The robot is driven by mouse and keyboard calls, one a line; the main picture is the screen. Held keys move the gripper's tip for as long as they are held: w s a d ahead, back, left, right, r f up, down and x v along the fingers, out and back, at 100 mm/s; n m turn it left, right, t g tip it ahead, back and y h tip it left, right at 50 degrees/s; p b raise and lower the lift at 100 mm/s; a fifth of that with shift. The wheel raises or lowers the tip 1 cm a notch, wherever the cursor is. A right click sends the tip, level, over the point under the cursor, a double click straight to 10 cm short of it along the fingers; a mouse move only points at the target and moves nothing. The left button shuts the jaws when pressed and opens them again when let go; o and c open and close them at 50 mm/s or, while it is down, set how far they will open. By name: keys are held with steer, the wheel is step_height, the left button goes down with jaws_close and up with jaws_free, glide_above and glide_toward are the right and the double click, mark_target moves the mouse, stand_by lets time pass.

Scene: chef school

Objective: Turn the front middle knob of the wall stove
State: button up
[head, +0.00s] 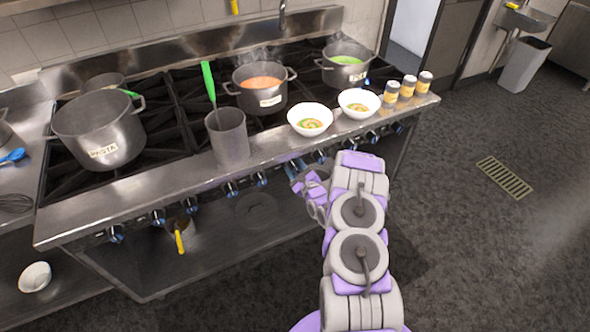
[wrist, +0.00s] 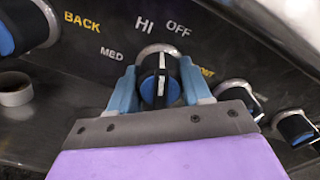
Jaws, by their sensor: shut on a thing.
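The wall stove (head: 185,183) stands across the head view with a row of black and blue knobs along its front. In the wrist view, my gripper (wrist: 158,74) has its light blue fingers on both sides of a knob (wrist: 160,88) with a black and blue face. The gripper is shut on this knob. Its white pointer line stands nearly upright, between the HI and OFF marks in the picture. In the head view, my gripper (head: 308,188) is at the stove front, right of the middle, and hides the held knob.
Other knobs flank it in the wrist view, one at the left (wrist: 25,25) and one at the right (wrist: 245,98). White bowls (head: 310,119) and a grey container (head: 228,138) stand on the front ledge above. Open dark floor (head: 470,240) lies to the right.

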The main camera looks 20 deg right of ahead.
steer(key=shift+s+f+m+b, duration=0.1)
steer(key=shift+f+m+b, duration=0.2)
steer(key=shift+m, duration=0.7)
steer(key=shift+s+f+m+b, duration=0.1)
steer(key=shift+m+b, duration=0.25)
steer(key=shift+m, duration=0.65)
steer(key=o, duration=0.8)
steer(key=shift+w, duration=0.1)
steer(key=shift+c, duration=0.2)
steer(key=o, duration=0.3)
steer(key=shift+r, duration=0.2)
steer(key=s+p, duration=0.4)
steer(key=s, duration=1.3)
steer(key=shift+d, duration=0.35)
